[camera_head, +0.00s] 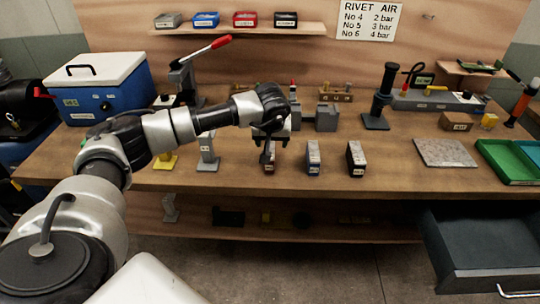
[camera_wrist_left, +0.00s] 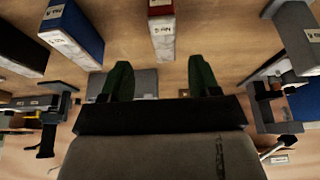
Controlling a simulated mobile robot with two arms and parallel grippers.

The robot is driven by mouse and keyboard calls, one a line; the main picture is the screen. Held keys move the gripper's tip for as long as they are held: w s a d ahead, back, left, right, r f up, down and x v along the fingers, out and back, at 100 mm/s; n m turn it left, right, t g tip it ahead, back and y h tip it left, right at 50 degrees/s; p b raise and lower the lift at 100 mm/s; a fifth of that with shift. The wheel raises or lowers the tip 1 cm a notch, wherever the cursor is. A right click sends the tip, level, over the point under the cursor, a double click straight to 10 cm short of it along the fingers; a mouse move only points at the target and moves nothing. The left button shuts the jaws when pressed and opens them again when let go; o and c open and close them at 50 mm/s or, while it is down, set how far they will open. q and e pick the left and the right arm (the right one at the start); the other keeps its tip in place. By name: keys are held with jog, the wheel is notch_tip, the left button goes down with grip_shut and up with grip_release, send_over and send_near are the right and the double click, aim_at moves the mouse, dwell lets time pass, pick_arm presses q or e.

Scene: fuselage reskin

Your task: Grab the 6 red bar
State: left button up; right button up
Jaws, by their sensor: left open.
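Three labelled upright bars stand in a row near the front of the wooden bench. The red-ended bar (camera_wrist_left: 161,32) is at top centre in the left wrist view; its label is too small to read surely. In the head view this bar (camera_head: 268,160) is partly hidden by my left gripper (camera_head: 271,138). The blue bar (camera_head: 313,158) and black bar (camera_head: 356,159) stand to its right. My left gripper also shows in the wrist view (camera_wrist_left: 160,80), its green fingers apart with nothing between them. The red-ended bar lies beyond the fingertips, roughly in line with the gap. My right gripper is not in view.
A grey stand (camera_head: 207,150) is left of the red-ended bar, and a grey block (camera_head: 326,118) is behind the row. A blue cooler (camera_head: 98,92) sits at left. A flat grey plate (camera_head: 445,153) and green tray (camera_head: 510,160) lie right. An open drawer (camera_head: 485,250) juts out front right.

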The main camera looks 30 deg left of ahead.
aim_at(270, 149)
pick_arm(q)
jog(key=x, duration=0.2)
jog(key=shift+w+f, duration=0.1)
jog(key=shift+f, duration=0.15)
jog(key=shift+w+a+f+p, duration=0.15)
jog(key=shift+a+f+p, duration=0.15)
jog(key=shift+f+p, duration=0.15)
jog(key=p+x, duration=0.1)
jog(key=x, duration=0.2)
jog(key=shift+a+f, duration=0.2)
jog(key=shift+a, duration=0.05)
jog(key=shift+w+a+f, duration=0.15)
jog(key=shift+w+f, duration=0.1)
jog(key=shift+f, duration=0.3)
jog(key=shift+c, duration=0.5)
grip_shut()
jog(key=shift+r, duration=0.1)
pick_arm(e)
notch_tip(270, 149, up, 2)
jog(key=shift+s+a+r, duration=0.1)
